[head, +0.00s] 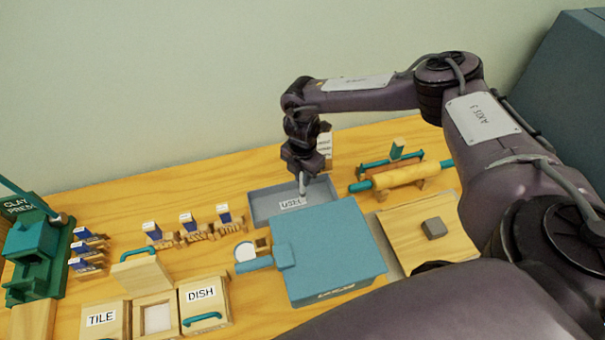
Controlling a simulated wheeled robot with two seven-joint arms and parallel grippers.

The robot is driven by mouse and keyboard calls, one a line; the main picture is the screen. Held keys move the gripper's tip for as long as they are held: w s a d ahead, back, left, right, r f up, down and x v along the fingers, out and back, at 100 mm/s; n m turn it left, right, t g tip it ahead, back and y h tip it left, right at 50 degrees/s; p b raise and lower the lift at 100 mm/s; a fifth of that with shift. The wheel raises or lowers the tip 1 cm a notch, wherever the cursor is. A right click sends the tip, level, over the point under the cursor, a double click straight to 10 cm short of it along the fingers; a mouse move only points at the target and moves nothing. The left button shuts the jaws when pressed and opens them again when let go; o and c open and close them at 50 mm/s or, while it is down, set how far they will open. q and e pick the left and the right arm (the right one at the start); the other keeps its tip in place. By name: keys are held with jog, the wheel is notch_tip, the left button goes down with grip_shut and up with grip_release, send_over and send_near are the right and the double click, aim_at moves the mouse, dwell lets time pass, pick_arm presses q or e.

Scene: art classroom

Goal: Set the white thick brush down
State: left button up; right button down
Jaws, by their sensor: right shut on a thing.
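My right gripper (303,172) is shut on the white thick brush (302,185), of which only a short pale piece shows below the fingers. The brush points down over the grey tray (262,208), which has a white label on its front. I cannot tell whether the brush tip touches the tray floor. The rest of the brush is hidden by the gripper. My left gripper is not in view.
A blue box (330,245) stands right in front of the tray. A rolling pin (405,174) lies on a stand to the right, near a wooden board (405,235) with a grey block (434,228). Small labelled holders (190,228) stand left. A green clay press (35,250) is far left.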

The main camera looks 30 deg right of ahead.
jog(key=shift+f, duration=0.1)
jog(key=c, duration=1.4)
grip_release()
jog(key=shift+r, duration=0.6)
notch_tip(320, 180, up, 11)
jog(key=b, duration=0.3)
jog(key=shift+r, duration=0.1)
jog(key=shift+s, duration=0.1)
